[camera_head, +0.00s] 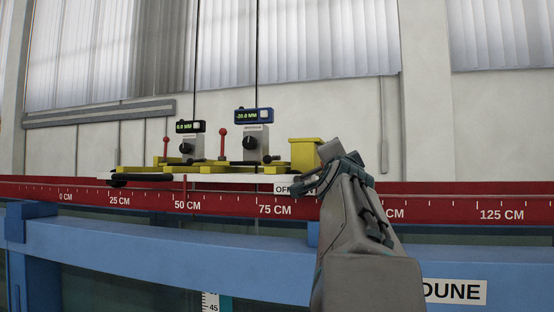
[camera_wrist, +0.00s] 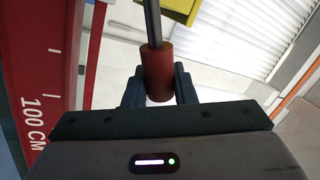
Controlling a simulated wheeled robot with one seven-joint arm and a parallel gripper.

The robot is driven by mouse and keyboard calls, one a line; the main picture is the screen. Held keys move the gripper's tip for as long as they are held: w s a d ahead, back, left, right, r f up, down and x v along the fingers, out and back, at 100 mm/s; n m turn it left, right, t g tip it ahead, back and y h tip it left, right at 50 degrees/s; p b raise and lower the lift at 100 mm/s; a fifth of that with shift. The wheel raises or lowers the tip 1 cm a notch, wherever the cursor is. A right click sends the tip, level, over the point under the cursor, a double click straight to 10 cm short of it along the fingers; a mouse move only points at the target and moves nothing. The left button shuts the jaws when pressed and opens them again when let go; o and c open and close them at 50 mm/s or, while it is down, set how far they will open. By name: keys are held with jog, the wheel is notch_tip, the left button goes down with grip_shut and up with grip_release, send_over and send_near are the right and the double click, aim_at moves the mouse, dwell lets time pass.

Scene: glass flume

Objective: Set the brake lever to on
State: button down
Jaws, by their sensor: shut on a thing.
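In the wrist view the brake lever shows as a grey rod (camera_wrist: 152,22) with a red cylindrical grip (camera_wrist: 157,72). My gripper (camera_wrist: 159,86) is shut on the red grip, with a dark finger on either side of it. In the head view my gripper (camera_head: 318,170) is at the right end of the yellow carriage, in front of the red rail. It hides the lever there. A white label (camera_head: 283,189) beginning "OF" sits just left of my gripper, its right part covered. I cannot tell the lever's setting from these views.
A yellow block (camera_head: 305,153) stands close behind my gripper. Two gauges with displays (camera_head: 190,127) (camera_head: 253,115) and red-knobbed levers (camera_head: 222,132) (camera_head: 166,139) stand on the carriage (camera_head: 205,168). The red rail (camera_head: 230,207) with a centimetre scale and a blue beam (camera_head: 180,255) run across the front.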

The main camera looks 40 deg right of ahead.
jog(key=shift+d+f, duration=0.1)
jog(key=shift+f, duration=0.1)
dwell(0.3)
jog(key=c, duration=1.2)
grip_release()
jog(key=shift+s, duration=0.15)
